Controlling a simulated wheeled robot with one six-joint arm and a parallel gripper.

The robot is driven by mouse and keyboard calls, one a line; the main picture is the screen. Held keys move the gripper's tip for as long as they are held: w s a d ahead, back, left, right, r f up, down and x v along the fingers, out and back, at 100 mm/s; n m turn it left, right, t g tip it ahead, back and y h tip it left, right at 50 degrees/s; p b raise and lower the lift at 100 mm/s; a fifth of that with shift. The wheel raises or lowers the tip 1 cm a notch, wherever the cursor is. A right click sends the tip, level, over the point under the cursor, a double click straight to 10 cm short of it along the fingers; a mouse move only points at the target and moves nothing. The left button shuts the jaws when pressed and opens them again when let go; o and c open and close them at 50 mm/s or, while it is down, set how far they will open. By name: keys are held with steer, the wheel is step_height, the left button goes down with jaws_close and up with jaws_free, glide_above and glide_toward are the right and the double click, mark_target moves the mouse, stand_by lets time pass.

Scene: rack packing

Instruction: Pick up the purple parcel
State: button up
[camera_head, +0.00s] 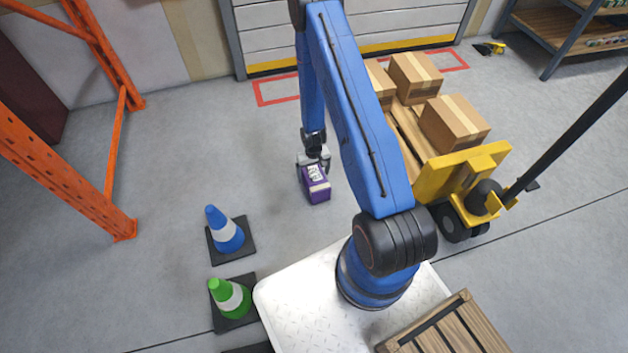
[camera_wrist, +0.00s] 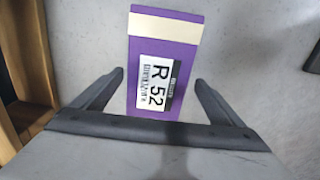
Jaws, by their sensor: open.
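The purple parcel (camera_head: 316,186) rests on the grey floor in the middle of the head view, with a pale band across it and a white label. In the wrist view my gripper (camera_wrist: 158,80) is open, one finger on each side of the label end, with gaps showing on both sides.
A blue cone (camera_head: 226,231) and a green cone (camera_head: 230,299) stand at left. A yellow pallet truck (camera_head: 462,172) with a pallet of cardboard boxes (camera_head: 455,122) is at right. An orange rack (camera_head: 62,160) stands at far left. Floor around the parcel is clear.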

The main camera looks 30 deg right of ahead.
steer(key=shift+w+d+f, duration=0.1)
steer(key=shift+f, duration=1.2)
steer(key=shift+w+d+f, duration=0.1)
steer(key=shift+f, duration=1.2)
steer(key=c, duration=1.5)
steer(key=shift+c, duration=0.2)
steer(key=shift+r, duration=0.15)
